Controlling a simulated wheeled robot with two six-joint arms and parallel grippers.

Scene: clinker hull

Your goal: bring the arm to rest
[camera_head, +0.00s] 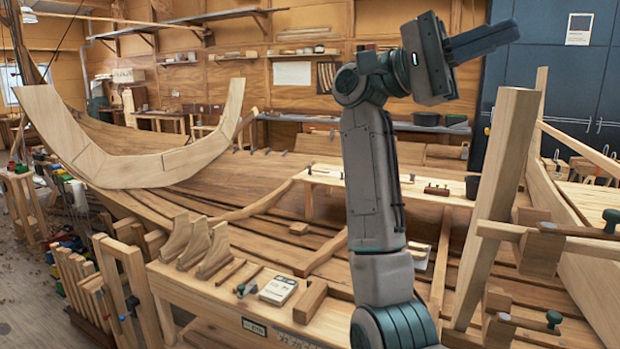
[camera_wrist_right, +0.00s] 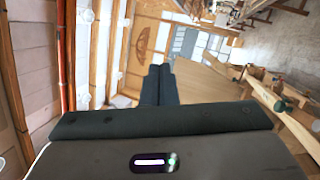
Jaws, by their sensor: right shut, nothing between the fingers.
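My right arm rises upright in the middle of the head view and bends at the top. Its gripper (camera_head: 484,41) points to the right, high above the workbench and the hull. The fingers lie together with nothing between them. In the right wrist view the closed fingers (camera_wrist_right: 159,86) also show side by side, touching nothing, with the room tilted behind them. My left gripper does not show in either view.
A pale curved wooden frame (camera_head: 130,170) stands at the left. An upright post (camera_head: 503,190) and clamped timbers stand at the right. A bench (camera_head: 200,290) with brackets and blocks lies in front. Dark blue cabinets (camera_head: 560,80) stand behind the gripper. The air around the gripper looks free.

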